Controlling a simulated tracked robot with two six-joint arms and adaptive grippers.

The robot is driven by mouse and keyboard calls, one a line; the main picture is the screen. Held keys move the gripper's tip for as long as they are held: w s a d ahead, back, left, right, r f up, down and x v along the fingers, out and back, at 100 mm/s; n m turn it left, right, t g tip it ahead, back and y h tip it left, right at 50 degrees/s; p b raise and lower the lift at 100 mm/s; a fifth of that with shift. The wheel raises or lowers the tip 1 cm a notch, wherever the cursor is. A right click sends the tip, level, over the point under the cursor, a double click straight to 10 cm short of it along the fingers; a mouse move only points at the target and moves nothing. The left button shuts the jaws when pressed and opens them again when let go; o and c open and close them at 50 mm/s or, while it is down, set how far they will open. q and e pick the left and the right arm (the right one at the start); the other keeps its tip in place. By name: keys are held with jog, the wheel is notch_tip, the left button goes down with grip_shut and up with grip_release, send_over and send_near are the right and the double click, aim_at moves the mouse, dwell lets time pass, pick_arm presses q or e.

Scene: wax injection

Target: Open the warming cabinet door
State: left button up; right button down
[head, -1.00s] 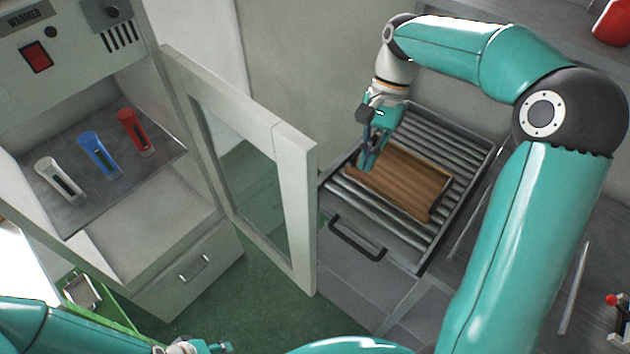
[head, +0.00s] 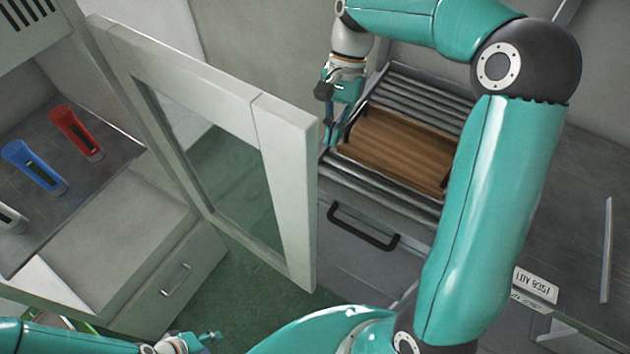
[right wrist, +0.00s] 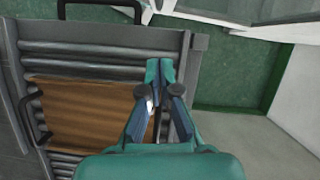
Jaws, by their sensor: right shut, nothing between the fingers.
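The warming cabinet door (head: 282,140), a pale frame around a glass pane, stands swung wide open, out from the cabinet (head: 120,235). The cabinet's shelf (head: 100,170) is exposed, with red (head: 76,132), blue (head: 35,166) and white (head: 10,217) tubes on it. My right gripper (head: 332,138) is shut and empty, right of the door's free edge and beside the wooden board's left end. In the right wrist view its fingers (right wrist: 160,75) meet with nothing between them. My left gripper (head: 208,340) is low in the head view, below the cabinet; its jaws are too small to read.
The wooden board (head: 400,148) with dark handles lies on a roller rack (head: 425,88) right of the door. A drawer handle (head: 362,228) juts out below the rack. Green floor (head: 265,300) shows below the door.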

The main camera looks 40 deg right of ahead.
jog(key=x, duration=0.8)
jog(key=shift+s+a+f, duration=0.1)
jog(key=shift+s+a, duration=0.05)
jog(key=s+a, duration=0.2)
jog(key=a, duration=0.1)
jog(key=shift+a+p, duration=0.2)
jog(key=shift+p, duration=0.2)
jog(key=shift+a, duration=0.1)
